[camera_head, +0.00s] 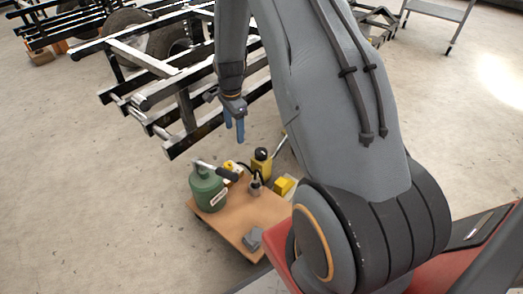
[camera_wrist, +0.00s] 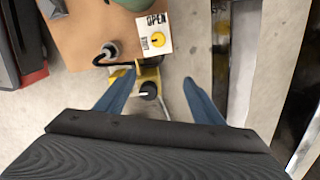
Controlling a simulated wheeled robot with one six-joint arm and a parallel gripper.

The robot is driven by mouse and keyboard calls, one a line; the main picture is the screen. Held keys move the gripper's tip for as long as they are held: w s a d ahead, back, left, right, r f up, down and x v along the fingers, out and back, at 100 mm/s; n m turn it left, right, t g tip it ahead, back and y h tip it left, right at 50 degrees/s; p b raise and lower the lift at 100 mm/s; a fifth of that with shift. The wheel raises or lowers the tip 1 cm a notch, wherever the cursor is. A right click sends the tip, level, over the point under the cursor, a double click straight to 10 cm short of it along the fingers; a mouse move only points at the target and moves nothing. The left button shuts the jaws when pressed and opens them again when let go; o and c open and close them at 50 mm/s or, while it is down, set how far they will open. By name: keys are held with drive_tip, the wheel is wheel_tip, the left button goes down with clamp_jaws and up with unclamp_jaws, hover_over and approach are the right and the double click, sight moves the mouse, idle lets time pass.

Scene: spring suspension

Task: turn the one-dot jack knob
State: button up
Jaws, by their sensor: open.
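My gripper (camera_head: 234,132) is open and points down above the far side of the board; its two blue fingers also show in the wrist view (camera_wrist: 158,79). Between the fingers in the wrist view is a black round knob (camera_wrist: 148,90) with a pale pointer line, on a yellow jack body (camera_wrist: 149,74). The fingers look apart from it, one on each side. The yellow jack (camera_head: 261,164) with its black top also shows in the head view. A yellow round knob (camera_wrist: 157,39) sits on a white plate marked OPEN. I cannot make out dots on either knob.
A black and silver frame (camera_head: 165,85) stands behind and left.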

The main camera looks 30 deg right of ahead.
sight(261, 151)
drive_tip(key=d+f+m, duration=0.1)
drive_tip(key=d+f, duration=0.2)
drive_tip(key=s+d+f+m, duration=0.1)
drive_tip(key=d+f+m, duration=0.1)
drive_tip(key=d+f, duration=0.1)
drive_tip(key=d+f+m, duration=0.1)
drive_tip(key=d+f, duration=0.2)
drive_tip(key=d, duration=0.1)
drive_tip(key=shift+s+d+m+p, duration=0.2)
drive_tip(key=shift+s+m+p, duration=0.1)
drive_tip(key=shift+m, duration=0.1)
wheel_tip(261, 151, down, 8)
drive_tip(key=b, duration=0.2)
drive_tip(key=shift+w+r+b, duration=0.1)
drive_tip(key=shift+b, duration=0.3)
drive_tip(key=c, duration=1)
